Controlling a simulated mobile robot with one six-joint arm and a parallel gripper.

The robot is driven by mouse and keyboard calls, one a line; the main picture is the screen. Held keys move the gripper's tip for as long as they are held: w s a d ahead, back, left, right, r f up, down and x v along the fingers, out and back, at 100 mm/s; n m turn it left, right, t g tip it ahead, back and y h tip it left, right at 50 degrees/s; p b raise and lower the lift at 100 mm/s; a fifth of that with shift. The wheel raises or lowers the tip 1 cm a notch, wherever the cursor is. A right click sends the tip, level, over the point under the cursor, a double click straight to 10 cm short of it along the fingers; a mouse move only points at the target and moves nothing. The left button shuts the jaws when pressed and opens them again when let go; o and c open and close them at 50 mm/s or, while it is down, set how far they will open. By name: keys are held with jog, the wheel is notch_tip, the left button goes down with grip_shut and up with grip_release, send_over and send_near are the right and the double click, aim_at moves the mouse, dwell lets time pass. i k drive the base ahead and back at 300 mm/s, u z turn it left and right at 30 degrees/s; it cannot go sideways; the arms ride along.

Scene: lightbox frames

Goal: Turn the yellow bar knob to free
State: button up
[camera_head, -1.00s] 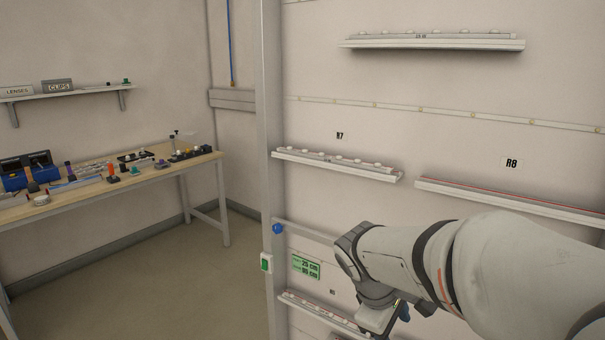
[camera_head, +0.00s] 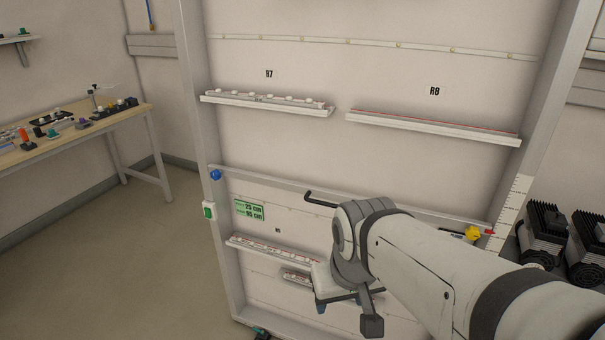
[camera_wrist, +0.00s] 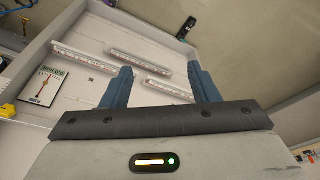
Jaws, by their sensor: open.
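The yellow knob (camera_head: 473,234) sits at the right end of the grey rail across the panel, next to a small red mark. Its bar's exact angle is too small to read. In the wrist view a yellow part (camera_wrist: 7,111) shows at the left edge, cut off, and may be the same knob. My gripper (camera_wrist: 161,72) is open, its two blue fingers apart with nothing between them. In the head view my gripper (camera_head: 340,302) is partly hidden by my wrist and hangs in front of the lower panel, left of and below the knob.
A black handle (camera_head: 320,201) juts out at mid-rail. A blue ball (camera_head: 215,175) and a green switch (camera_head: 209,211) are on the left post. Ledges (camera_head: 265,106) carry strips. Black finned units (camera_head: 545,235) stand right of the frame. The floor at left is clear.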

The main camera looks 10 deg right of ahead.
aim_at(471, 233)
jog(key=z, duration=0.9)
jog(key=k, duration=1)
jog(key=z, duration=0.35)
jog(key=i, duration=1)
jog(key=u, duration=0.05)
jog(key=k, duration=0.2)
jog(key=z, duration=0.6)
